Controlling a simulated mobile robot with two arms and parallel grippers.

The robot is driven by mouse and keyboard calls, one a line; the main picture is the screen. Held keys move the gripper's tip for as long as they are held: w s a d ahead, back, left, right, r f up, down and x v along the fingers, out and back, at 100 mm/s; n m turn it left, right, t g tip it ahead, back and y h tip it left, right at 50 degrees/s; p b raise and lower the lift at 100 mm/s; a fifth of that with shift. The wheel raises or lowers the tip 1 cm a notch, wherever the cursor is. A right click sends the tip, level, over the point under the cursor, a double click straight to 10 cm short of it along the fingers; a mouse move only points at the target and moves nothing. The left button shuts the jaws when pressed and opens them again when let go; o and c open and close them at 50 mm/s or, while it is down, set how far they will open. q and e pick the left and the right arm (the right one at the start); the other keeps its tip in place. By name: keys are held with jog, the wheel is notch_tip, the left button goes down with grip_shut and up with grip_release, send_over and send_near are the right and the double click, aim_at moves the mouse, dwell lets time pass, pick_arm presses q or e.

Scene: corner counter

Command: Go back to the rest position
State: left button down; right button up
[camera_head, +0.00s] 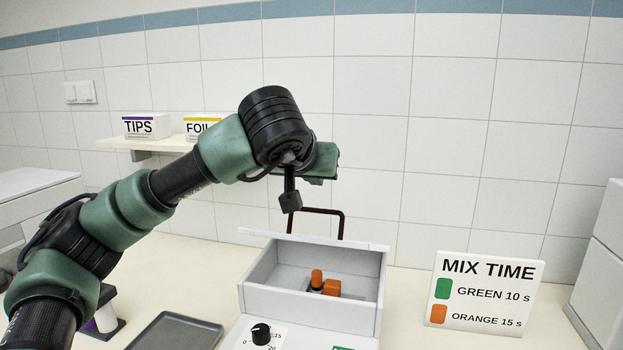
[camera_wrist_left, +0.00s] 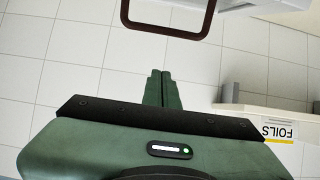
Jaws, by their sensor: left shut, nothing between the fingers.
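My left arm comes in from the left in the head view. Its gripper (camera_head: 322,163) is above and behind the open grey box (camera_head: 312,310), in front of the tiled wall, with its fingers mostly hidden there. In the left wrist view the two green fingers (camera_wrist_left: 161,88) are together, with nothing between them. My right gripper is not in view.
An orange-capped item (camera_head: 317,279) lies in the box; a dark handle (camera_head: 343,225) rises behind it. A MIX TIME sign (camera_head: 484,292) stands right, a dark tray (camera_head: 178,332) left. A wall shelf (camera_head: 150,142) holds TIPS and FOILS boxes. Open air surrounds the gripper.

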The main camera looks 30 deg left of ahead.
pick_arm(q)
jog(key=s, duration=0.1)
jog(key=s+b, duration=0.1)
jog(key=s+f, duration=0.1)
jog(key=shift+s+d, duration=0.3)
jog(key=shift+d, duration=0.1)
jog(key=s+d+b, duration=0.1)
jog(key=s, duration=0.5)
jog(key=shift+d, duration=0.25)
jog(key=shift+r, duration=0.2)
